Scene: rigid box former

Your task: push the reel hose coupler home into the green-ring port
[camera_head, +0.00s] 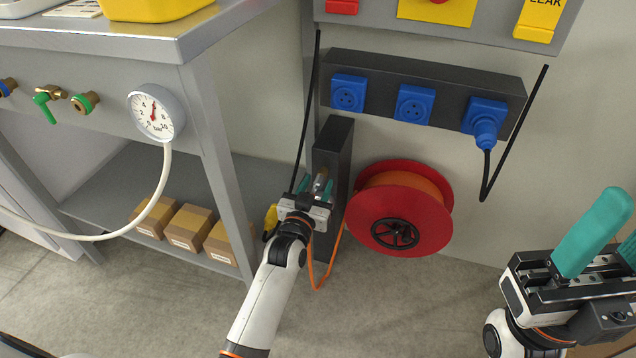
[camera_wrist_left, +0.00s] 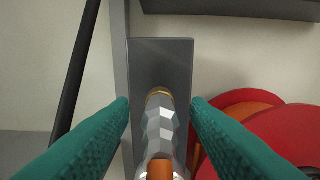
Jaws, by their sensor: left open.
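The reel hose coupler (camera_wrist_left: 160,135) is a silver faceted fitting with an orange end. In the left wrist view it lies between the two teal fingers, its brass collar against a dark grey upright plate (camera_wrist_left: 176,62). The fingers stand apart with visible gaps on both sides of it. In the head view my left gripper (camera_head: 318,186) is open at the dark post (camera_head: 331,146), around the coupler, which is mostly hidden there. The green-ring port (camera_head: 86,102) is on the bench front at the left, with nothing in it. My right gripper (camera_head: 606,235) is at the right edge, partly cut off.
The red hose reel (camera_head: 432,212) stands right of the post, its orange hose (camera_head: 320,283) hanging below my left gripper. A gauge (camera_head: 157,113) with a white hose and a green-handled valve (camera_head: 46,106) flank the port. Boxes (camera_head: 187,226) sit on the shelf below.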

